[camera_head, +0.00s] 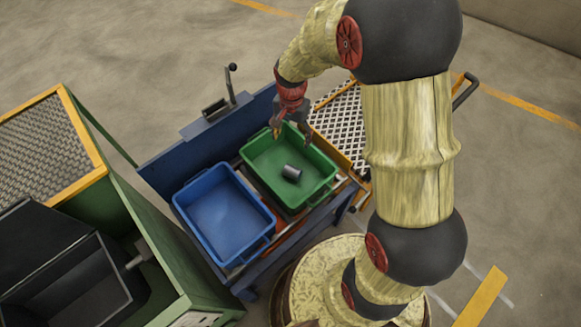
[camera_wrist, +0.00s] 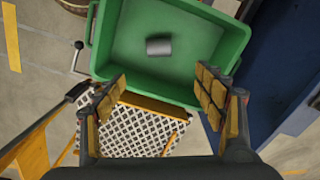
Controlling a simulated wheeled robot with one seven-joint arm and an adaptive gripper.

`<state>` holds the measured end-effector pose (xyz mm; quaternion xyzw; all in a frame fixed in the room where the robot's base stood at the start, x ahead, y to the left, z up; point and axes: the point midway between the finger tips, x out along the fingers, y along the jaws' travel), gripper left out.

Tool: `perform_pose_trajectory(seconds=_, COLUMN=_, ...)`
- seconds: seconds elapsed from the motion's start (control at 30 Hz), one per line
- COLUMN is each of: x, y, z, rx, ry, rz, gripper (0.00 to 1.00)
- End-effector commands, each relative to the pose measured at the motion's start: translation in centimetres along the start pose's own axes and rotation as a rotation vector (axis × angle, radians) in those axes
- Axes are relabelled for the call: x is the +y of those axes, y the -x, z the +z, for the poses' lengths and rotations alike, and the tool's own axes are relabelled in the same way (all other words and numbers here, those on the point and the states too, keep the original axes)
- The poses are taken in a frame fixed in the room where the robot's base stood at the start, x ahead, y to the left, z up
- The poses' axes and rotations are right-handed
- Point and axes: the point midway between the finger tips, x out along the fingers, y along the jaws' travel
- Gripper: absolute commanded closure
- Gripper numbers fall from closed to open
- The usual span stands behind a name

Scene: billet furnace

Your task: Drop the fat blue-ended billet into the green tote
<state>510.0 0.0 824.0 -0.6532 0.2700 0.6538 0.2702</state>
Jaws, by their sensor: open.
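A short, thick dark grey billet (camera_head: 291,173) lies on its side on the floor of the green tote (camera_head: 262,158). In the wrist view the billet (camera_wrist: 159,47) shows as a plain grey cylinder inside the tote (camera_wrist: 195,87); I cannot make out a blue end in either view. My gripper (camera_head: 291,138) is above the far side of the green tote, apart from the billet. In the wrist view my gripper (camera_wrist: 165,92) has its padded fingers spread wide with nothing between them.
An empty blue tote (camera_head: 222,212) stands left of the green one on the blue bench (camera_head: 172,158). A lever (camera_head: 231,85) rises at the bench's back. A mesh panel (camera_head: 343,118) is behind right. The green furnace cabinet (camera_head: 160,240) stands left. Open floor surrounds the bench behind.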

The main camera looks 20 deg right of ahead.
Motion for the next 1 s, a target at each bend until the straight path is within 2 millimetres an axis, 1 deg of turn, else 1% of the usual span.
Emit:
perform_pose_trajectory(seconds=0.03, x=-0.1, y=1.1, z=-0.1, rx=0.003, ry=0.0, rz=-0.003, gripper=0.3)
perform_pose_trajectory(seconds=0.1, x=-0.1, y=2.2, z=-0.1, rx=0.002, ry=0.0, rz=-0.002, gripper=0.3)
perform_pose_trajectory(seconds=0.2, x=-0.1, y=3.4, z=-0.1, rx=0.002, ry=0.0, rz=-0.002, gripper=0.3)
perform_pose_trajectory(seconds=0.3, x=0.0, y=4.1, z=0.0, rx=0.001, ry=0.0, rz=-0.001, gripper=0.3)
perform_pose_trajectory(seconds=0.43, x=0.0, y=4.4, z=0.0, rx=0.0, ry=0.0, rz=0.0, gripper=0.3)
perform_pose_trajectory(seconds=0.83, x=0.0, y=4.4, z=0.0, rx=0.0, ry=0.0, rz=0.0, gripper=0.3)
perform_pose_trajectory(seconds=1.0, x=0.1, y=4.4, z=0.1, rx=-0.002, ry=0.059, rz=0.002, gripper=0.3)
